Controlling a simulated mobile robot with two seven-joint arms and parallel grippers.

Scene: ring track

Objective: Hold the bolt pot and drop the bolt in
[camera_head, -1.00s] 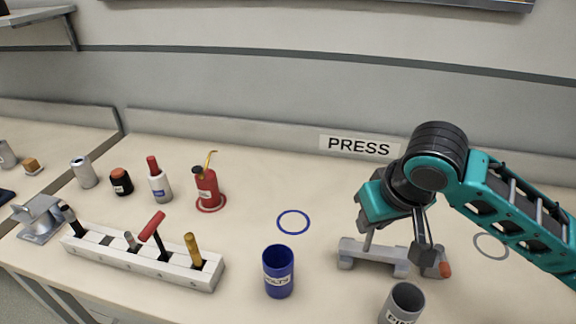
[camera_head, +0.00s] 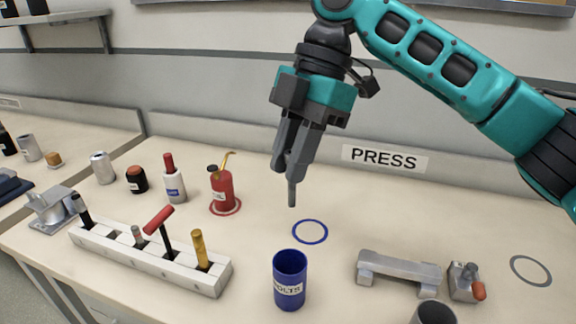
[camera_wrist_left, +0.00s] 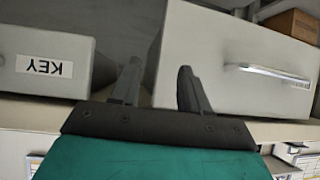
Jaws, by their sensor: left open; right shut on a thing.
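The blue bolt pot (camera_head: 290,282), labelled BOLTS, stands upright on the bench near its front edge. My right gripper (camera_head: 291,178) is shut on a thin grey bolt (camera_head: 292,194), which points down. It is in the air above and behind the pot, apart from it. A blue ring mark (camera_head: 310,232) lies empty on the bench behind the pot. My left gripper (camera_wrist_left: 155,88) shows in the left wrist view, open and empty, facing grey cabinet fronts. It is not in the head view.
A tool rack (camera_head: 150,258) stands left of the pot. A red oil can (camera_head: 222,188) and bottles stand behind it. A grey block stand (camera_head: 400,268), a small clamp-like part (camera_head: 466,282) and a grey pot (camera_head: 433,313) are to the right.

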